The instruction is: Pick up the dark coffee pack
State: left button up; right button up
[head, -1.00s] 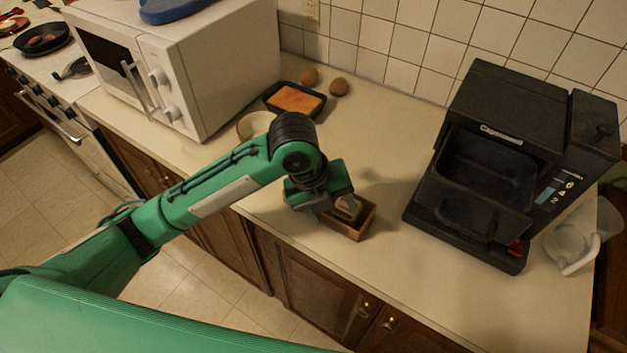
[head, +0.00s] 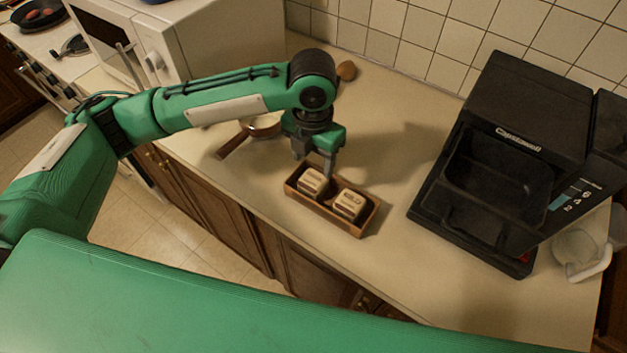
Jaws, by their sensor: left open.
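A small wooden tray (head: 318,210) stands on the counter near its front edge. It holds two tan, blocky packs with dark markings, a left pack (head: 313,182) and a right pack (head: 349,204). Both look alike in colour here, and I cannot tell which one is the dark coffee pack. My left gripper (head: 316,165) is open and empty, pointing down above the back edge of the tray, close to the left pack. Its fingers appear apart from both packs. My right gripper is not in view.
A small pan with a wooden handle (head: 234,141) lies left, partly behind my arm. Counter between tray and machine is clear.

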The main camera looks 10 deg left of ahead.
aim_at(313, 178)
pick_arm(q)
notch_tip(313, 178, down, 3)
notch_tip(313, 178, down, 4)
jog(key=shift+s+f+p, duration=0.1)
jog(key=shift+p, duration=0.9)
jog(key=shift+f, duration=0.55)
jog(key=c, duration=0.6)
